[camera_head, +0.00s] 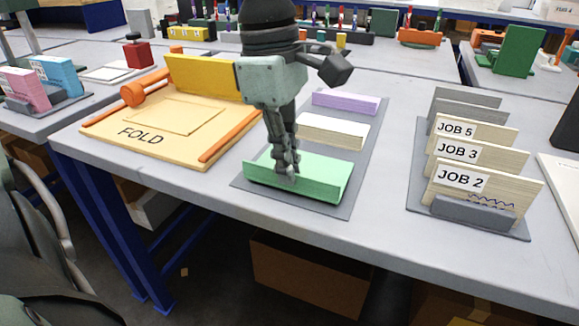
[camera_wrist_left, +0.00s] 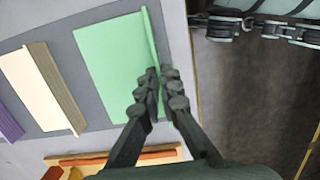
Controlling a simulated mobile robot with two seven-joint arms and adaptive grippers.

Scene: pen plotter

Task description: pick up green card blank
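The green card blank (camera_head: 325,178) lies at the front of a grey mat, with its near long edge standing up as a lip. My left gripper (camera_head: 288,172) points down at that near edge. In the left wrist view the two fingertips (camera_wrist_left: 160,78) are close together, one on each side of the raised lip of the green card blank (camera_wrist_left: 105,65). They look shut on the lip. The card still appears to rest on the mat. My right gripper is not in view.
Behind it on the grey mat (camera_head: 364,165) lie a cream blank (camera_head: 335,130) and a lilac blank (camera_head: 345,102). A FOLD board (camera_head: 190,150) with a yellow bar is to the left. A rack of JOB cards (camera_head: 478,183) stands to the right. The table's front edge is near.

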